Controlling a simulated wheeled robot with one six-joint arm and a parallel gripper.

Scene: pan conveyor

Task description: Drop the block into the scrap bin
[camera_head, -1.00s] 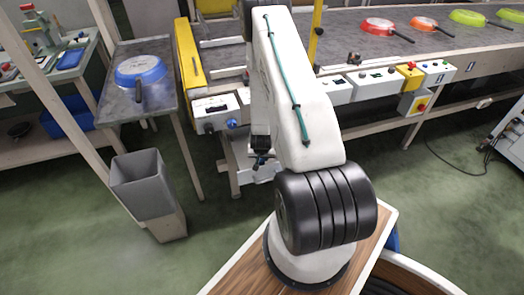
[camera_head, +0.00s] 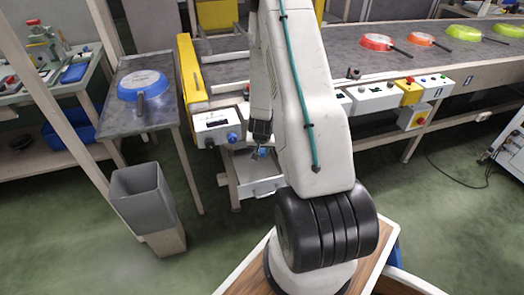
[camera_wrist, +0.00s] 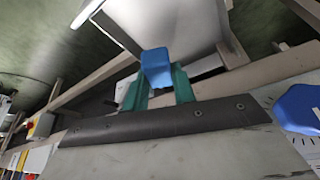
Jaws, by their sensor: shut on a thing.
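My gripper (camera_head: 259,151) hangs left of my arm in the head view, in front of the conveyor's control boxes. In the wrist view, its green fingers (camera_wrist: 160,88) are shut on a blue block (camera_wrist: 156,67). In the head view the block (camera_head: 262,152) is small and partly hidden at the fingertips. The grey scrap bin (camera_head: 143,193) stands upright and open-topped on a wooden stand on the floor, left of my gripper and well apart from it. How much lies in the bin cannot be told.
A blue pan (camera_head: 143,85) lies on the grey side table (camera_head: 163,118) behind the bin. A wooden post (camera_head: 66,95) slants up beside the bin. The conveyor (camera_head: 345,45) carries red, orange and green pans. Green floor is clear between the bin and my base.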

